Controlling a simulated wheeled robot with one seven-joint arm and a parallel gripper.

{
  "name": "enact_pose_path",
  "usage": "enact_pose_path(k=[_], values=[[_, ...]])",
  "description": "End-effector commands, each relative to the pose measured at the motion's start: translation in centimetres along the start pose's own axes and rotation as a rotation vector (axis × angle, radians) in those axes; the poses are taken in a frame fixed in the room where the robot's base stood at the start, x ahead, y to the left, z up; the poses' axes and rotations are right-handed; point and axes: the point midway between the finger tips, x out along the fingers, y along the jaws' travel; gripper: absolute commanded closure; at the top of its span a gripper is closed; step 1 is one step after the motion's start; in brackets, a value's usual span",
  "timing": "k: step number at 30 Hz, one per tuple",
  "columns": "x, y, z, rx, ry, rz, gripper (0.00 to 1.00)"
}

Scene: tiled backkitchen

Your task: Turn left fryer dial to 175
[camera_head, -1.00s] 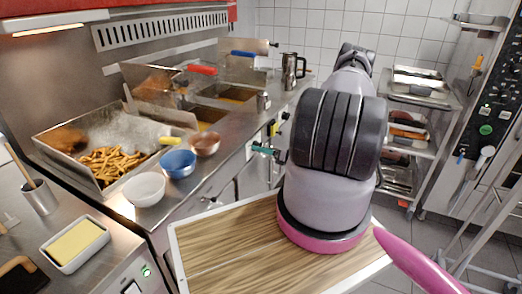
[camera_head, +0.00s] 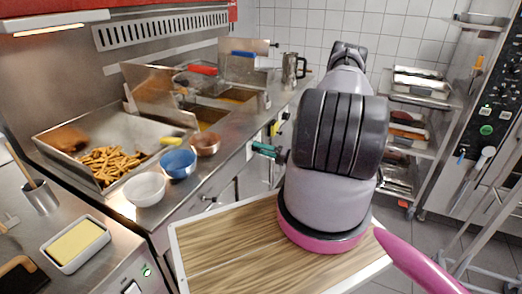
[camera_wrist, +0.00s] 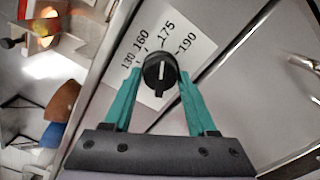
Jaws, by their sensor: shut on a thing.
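The black round fryer dial (camera_wrist: 160,72) shows in the wrist view, with a white mark on its face. In the head view, my gripper (camera_head: 265,149) is at the fryer's front panel, largely hiding the dial there.
A white bowl (camera_head: 144,189), a blue bowl (camera_head: 178,163) and a brown bowl (camera_head: 205,144) stand on the counter near the front edge. Fries (camera_head: 112,160) lie in a metal tray at left. A rack of trays (camera_head: 412,115) stands at right.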

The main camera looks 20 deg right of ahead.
Motion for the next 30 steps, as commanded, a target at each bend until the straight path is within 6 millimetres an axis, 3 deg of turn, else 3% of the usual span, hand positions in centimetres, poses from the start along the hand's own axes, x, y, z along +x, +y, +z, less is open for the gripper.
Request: enact_pose_path(k=[9, 10, 12, 23, 30], values=[[0.0, -0.1, 0.1, -0.001, -0.002, -0.001, 0.98], [0.0, -0.1, 0.1, -0.001, -0.002, -0.001, 0.31], [0.0, 0.0, 0.1, -0.001, -0.002, -0.001, 0.13], [-0.4, -0.1, 0.1, -0.001, -0.001, -0.002, 0.13], [-4.3, -0.1, 0.2, 0.000, -0.005, -0.004, 0.13]])
